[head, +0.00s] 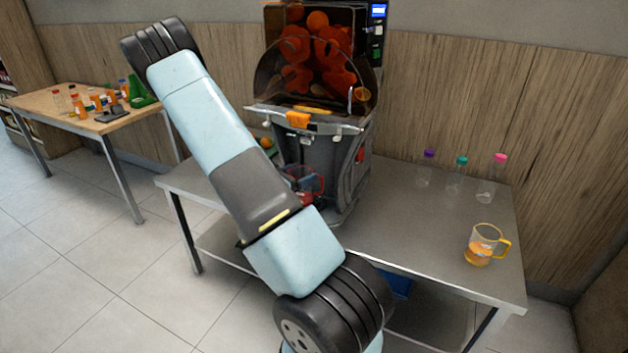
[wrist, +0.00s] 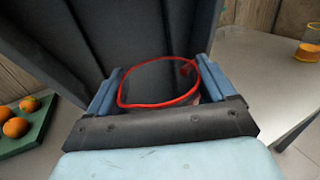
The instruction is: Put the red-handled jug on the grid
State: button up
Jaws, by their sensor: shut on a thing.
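The red-handled jug (wrist: 160,104) shows in the wrist view as a clear vessel with a red rim, between the two blue fingers of my gripper (wrist: 154,80). My gripper is shut on it. In the head view the jug (head: 314,183) shows in part at the lower front of the juicer (head: 335,150), beside my arm. My arm hides much of that area, and the jug's base is not clear. I cannot make out the grid in either view, nor tell whether the jug touches it.
A yellow-handled jug (head: 481,246) with orange juice stands at the right of the metal table (head: 420,225). Several capped bottles (head: 457,175) stand behind it. A green tray (wrist: 22,135) with oranges lies left of my gripper. A wooden table (head: 60,97) stands far left.

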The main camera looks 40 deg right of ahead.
jog(key=w+d, duration=0.3)
jog(key=d, duration=0.4)
notch_tip(320, 180, down, 7)
dwell(0.3)
jog(key=o, duration=1.2)
jog(key=shift+f, duration=0.1)
jog(key=shift+o, duration=0.2)
